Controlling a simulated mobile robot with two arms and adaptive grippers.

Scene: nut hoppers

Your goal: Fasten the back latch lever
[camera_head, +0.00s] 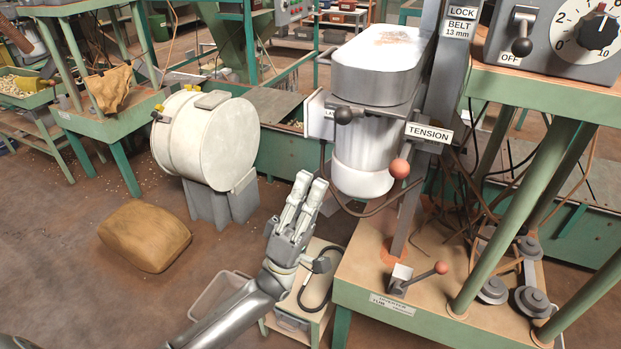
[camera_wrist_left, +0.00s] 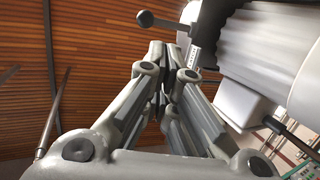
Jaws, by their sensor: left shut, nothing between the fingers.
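My left gripper (camera_head: 311,183) is shut and empty, pointing up in front of the white-bottomed grey hopper (camera_head: 375,140). Its closed fingers also show in the left wrist view (camera_wrist_left: 165,52). A black ball-knobbed lever (camera_head: 344,116) sticks out at the hopper's left side, beside a white plate (camera_head: 320,113) whose label is partly hidden. The left wrist view shows one black-knobbed lever (camera_wrist_left: 146,18) above the fingertips and another black knob (camera_wrist_left: 273,123) lower right. The fingers look apart from both. I cannot tell which is the back latch lever. My right gripper is not in view.
A cream drum (camera_head: 205,140) stands left on a grey stand. A brown sack (camera_head: 145,235) lies on the floor. An orange-knobbed TENSION lever (camera_head: 399,168) and another orange-knobbed lever (camera_head: 440,268) are to the right, on the green-legged machine. Open floor lies to the left.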

